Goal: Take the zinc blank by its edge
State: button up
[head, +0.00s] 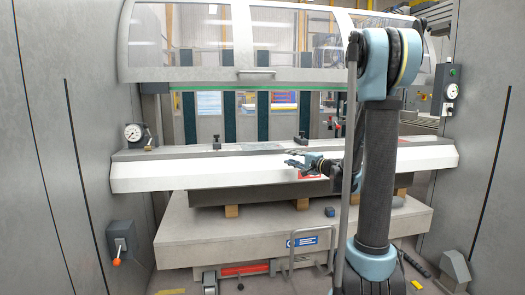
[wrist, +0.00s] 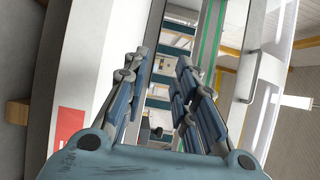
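I cannot make out for certain which sheet is the zinc blank. A dark grey flat slab or stack (head: 240,193) lies on wooden blocks under the machine's white front beam, and it may be the blank or hold it. My gripper (head: 290,160) is in front of the white beam, its fingers pointing left in the head view. In the wrist view my gripper (wrist: 160,75) has its two fingers well apart, with nothing between them. No sheet edge shows between the fingers. My arm hides part of the beam and the slab's right side.
The white beam (head: 160,178) bears a red label (wrist: 69,122). Wooden blocks (head: 232,211) stand on a grey plinth (head: 200,235). A clear hood (head: 180,40) hangs above. A small blue block (head: 330,212) lies on the plinth, and a metal rail (head: 292,258) stands in front.

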aim_at(261, 149)
jog(key=x, duration=1.7)
jog(key=shift+w+a+f, duration=0.1)
jog(key=shift+a+f, duration=0.1)
jog(key=shift+f, duration=0.05)
grip_shut()
